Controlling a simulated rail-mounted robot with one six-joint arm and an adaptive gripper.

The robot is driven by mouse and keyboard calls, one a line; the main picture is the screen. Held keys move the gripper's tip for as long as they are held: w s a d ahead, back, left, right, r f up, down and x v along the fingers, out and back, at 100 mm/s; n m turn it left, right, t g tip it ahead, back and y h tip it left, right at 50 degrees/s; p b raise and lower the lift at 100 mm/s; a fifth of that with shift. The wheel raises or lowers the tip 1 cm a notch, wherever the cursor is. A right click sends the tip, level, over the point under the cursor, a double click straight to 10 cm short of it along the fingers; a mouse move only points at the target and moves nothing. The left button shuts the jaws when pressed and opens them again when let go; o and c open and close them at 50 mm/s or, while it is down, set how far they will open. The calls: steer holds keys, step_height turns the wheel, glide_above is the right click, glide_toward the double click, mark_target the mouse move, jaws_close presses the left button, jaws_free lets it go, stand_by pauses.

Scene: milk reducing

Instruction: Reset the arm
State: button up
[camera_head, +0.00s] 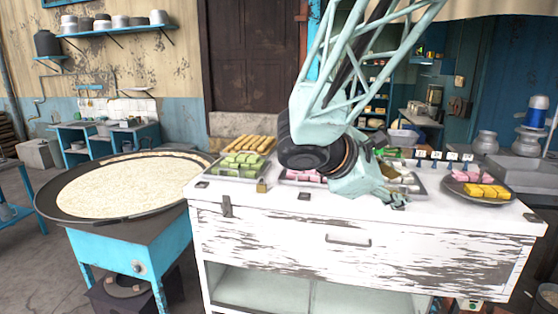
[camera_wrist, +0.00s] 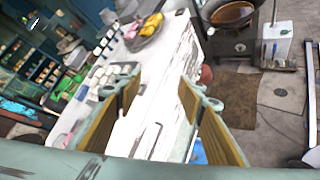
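My gripper (camera_head: 396,201) hangs at the end of my pale teal arm, low over the front right part of the white counter (camera_head: 270,228) in the head view. In the wrist view my gripper (camera_wrist: 160,90) has its two yellow-padded fingers apart, with nothing held between them. The counter's white edge shows beyond and between the fingers. In the head view my arm hides part of the trays at the counter's middle. I cannot tell how close the fingertips are to the counter top.
A round plate (camera_head: 479,188) with pink and yellow pieces sits at the counter's right. A tray of green pieces (camera_head: 240,166) and yellow sticks (camera_head: 250,145) are at the left. A large round pan (camera_head: 125,186) of pale liquid stands left of the counter.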

steer(key=s+d+f+m+g+y, duration=0.15)
steer(key=s+m, duration=0.25)
steer(key=s, duration=0.7)
steer(key=s+d+r+m+g+y, duration=0.15)
steer(key=s+m, duration=0.25)
steer(key=s, duration=0.7)
steer(key=s+a+f+m+y, duration=0.1)
steer(key=s+a+m+y, duration=0.2)
steer(key=s, duration=0.5)
steer(key=s+a+f+m+y, duration=0.1)
steer(key=s+a+m+y, duration=0.3)
steer(key=s+a, duration=0.3)
steer(key=shift+s+a+m+t, duration=0.35)
steer(key=shift+a+m+t, duration=0.05)
